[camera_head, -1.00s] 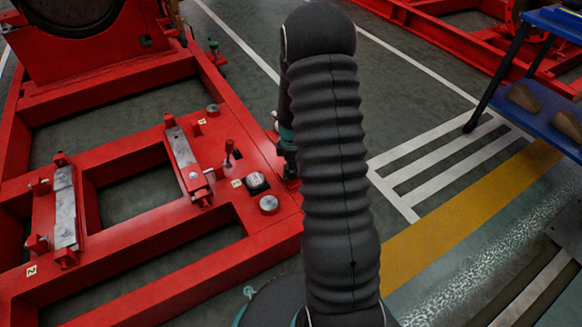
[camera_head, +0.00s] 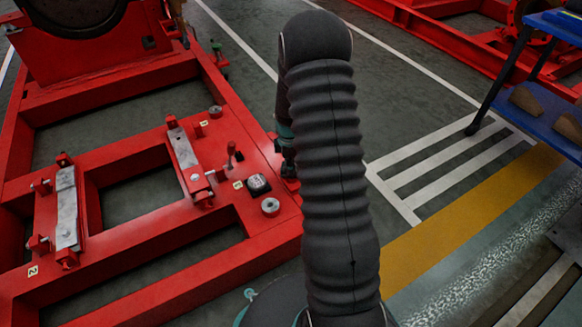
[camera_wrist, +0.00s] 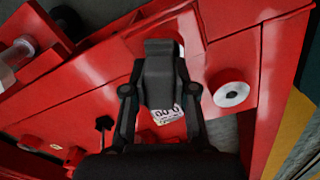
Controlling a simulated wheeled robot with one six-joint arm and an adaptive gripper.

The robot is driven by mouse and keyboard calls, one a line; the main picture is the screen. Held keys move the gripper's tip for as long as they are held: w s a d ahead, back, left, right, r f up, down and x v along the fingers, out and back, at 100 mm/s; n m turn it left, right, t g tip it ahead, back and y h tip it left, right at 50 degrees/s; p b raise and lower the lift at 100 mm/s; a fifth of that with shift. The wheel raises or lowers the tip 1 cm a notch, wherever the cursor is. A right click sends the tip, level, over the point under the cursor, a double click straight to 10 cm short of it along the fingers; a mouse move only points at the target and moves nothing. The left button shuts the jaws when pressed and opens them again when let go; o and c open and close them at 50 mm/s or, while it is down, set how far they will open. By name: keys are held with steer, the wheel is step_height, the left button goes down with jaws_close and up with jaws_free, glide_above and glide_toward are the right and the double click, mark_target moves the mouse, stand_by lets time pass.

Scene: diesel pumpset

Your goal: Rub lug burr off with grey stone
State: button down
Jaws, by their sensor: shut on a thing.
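My gripper (camera_wrist: 160,60) shows in the wrist view, with its dark linkages on both sides of a dark grey block. The block, which I take for the grey stone (camera_wrist: 160,78), is held between the fingers, and its lower end is hard to make out. Below lies the red frame (camera_wrist: 90,100). In the head view my arm hides most of the gripper, which is low over the right side of the red frame (camera_head: 225,262). No lug burr can be made out; whether the stone touches anything cannot be told.
A black counter with a white label (camera_head: 258,184) and a pale round disc (camera_head: 270,206) sit on the frame near my gripper; the disc also shows in the wrist view (camera_wrist: 231,94). A small red lever (camera_head: 231,153) stands nearby. A blue shelf (camera_head: 550,118) is at right.

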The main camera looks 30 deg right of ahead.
steer(key=shift+w, duration=0.3)
steer(key=shift+r+p, duration=2.6)
steer(key=shift+r, duration=1.5)
steer(key=shift+w, duration=0.1)
steer(key=w, duration=1.1)
steer(key=shift+w+a+p, duration=0.25)
steer(key=shift+w+p, duration=0.15)
